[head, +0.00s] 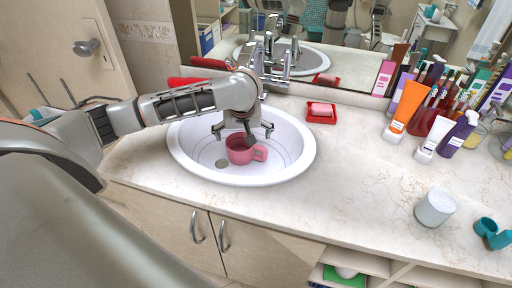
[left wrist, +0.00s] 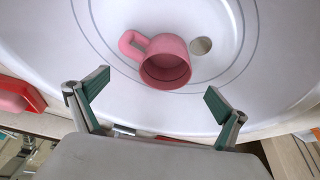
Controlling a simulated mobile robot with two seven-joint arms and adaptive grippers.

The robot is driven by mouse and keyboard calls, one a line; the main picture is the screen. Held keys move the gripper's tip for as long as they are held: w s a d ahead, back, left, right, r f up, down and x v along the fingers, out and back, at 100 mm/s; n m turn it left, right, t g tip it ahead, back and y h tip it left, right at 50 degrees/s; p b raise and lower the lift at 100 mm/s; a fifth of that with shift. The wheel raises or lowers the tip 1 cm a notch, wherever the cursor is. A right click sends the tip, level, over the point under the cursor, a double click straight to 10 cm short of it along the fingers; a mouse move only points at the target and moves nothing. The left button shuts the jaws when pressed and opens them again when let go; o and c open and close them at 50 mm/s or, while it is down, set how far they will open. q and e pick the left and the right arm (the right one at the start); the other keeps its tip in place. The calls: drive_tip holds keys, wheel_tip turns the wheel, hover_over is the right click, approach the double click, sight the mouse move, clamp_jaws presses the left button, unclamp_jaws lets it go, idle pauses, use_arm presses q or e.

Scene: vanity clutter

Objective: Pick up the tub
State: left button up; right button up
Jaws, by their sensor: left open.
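A white round tub (head: 435,208) stands on the counter at the right, near the front edge. It is not in the left wrist view. My left gripper (head: 243,132) is open and empty over the sink, well to the left of the tub. A pink mug (head: 240,150) sits in the sink below the gripper, apart from the fingers. The left wrist view shows the mug (left wrist: 165,65) just beyond the gap between the open fingertips (left wrist: 158,90). My right gripper is not in view.
The white sink (head: 290,160) has a chrome faucet (head: 270,60) behind it. A red soap dish (head: 321,112) stands beside the sink. Tubes and bottles, including an orange tube (head: 405,108), crowd the back right. Teal pieces (head: 492,232) lie right of the tub. The counter between sink and tub is clear.

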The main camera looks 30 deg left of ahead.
sight(243, 144)
use_arm(q)
drive_tip(key=shift+x, duration=3.5)
drive_tip(key=shift+s, duration=0.1)
drive_tip(key=c, duration=1.6)
drive_tip(key=shift+r, duration=0.1)
